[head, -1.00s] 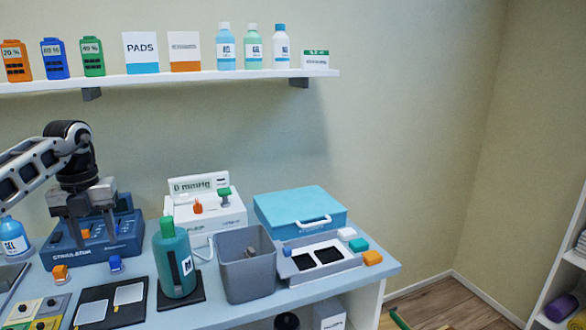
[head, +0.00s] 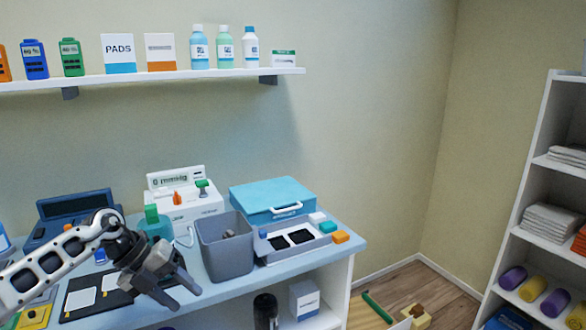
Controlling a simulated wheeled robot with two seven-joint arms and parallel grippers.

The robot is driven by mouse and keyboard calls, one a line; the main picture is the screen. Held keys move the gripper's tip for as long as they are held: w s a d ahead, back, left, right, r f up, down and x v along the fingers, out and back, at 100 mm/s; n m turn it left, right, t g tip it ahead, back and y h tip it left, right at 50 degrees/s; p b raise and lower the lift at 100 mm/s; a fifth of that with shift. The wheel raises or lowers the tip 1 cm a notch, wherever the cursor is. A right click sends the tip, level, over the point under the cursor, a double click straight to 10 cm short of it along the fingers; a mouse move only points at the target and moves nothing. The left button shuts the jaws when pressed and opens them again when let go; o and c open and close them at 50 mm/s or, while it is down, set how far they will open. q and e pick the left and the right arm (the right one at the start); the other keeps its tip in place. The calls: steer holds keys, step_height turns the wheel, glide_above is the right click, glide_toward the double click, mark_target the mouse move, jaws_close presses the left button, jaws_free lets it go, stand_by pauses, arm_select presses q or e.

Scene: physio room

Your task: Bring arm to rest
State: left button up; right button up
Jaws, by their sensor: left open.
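My left gripper (head: 182,294) is in the head view at the lower left, in front of the table. Its two fingers are apart with nothing between them, and they point down and to the right. The blue stimulator box (head: 82,203) stands behind the arm, apart from the gripper. My right gripper is not in view.
On the table (head: 338,258) stand a grey bin (head: 222,262), a white mmHg device (head: 172,205), a blue case (head: 262,196) and a grey tray (head: 262,250). A shelf (head: 170,77) with bottles and boxes is above. A white rack (head: 536,190) is at right; floor between shows.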

arm_select(q)
steer(key=s+d+f+n+t+h, duration=0.1)
steer(key=s+d+n+t+h, duration=0.35)
steer(key=d, duration=0.55)
steer(key=s+d+f+n+t+h, duration=0.1)
steer(key=s+d+n+t+h, duration=0.4)
steer(key=d, duration=0.4)
steer(key=s+a+f+n+y, duration=0.5)
steer(key=s+f+n+y, duration=0.2)
steer(key=n, duration=0.4)
steer(key=s+a+f+n+y, duration=0.6)
steer(key=s+f+n+y, duration=0.1)
steer(key=s+f+n, duration=0.2)
steer(key=shift+s+f+n, duration=0.25)
steer(key=shift+f+n, duration=0.55)
steer(key=shift+n, duration=0.15)
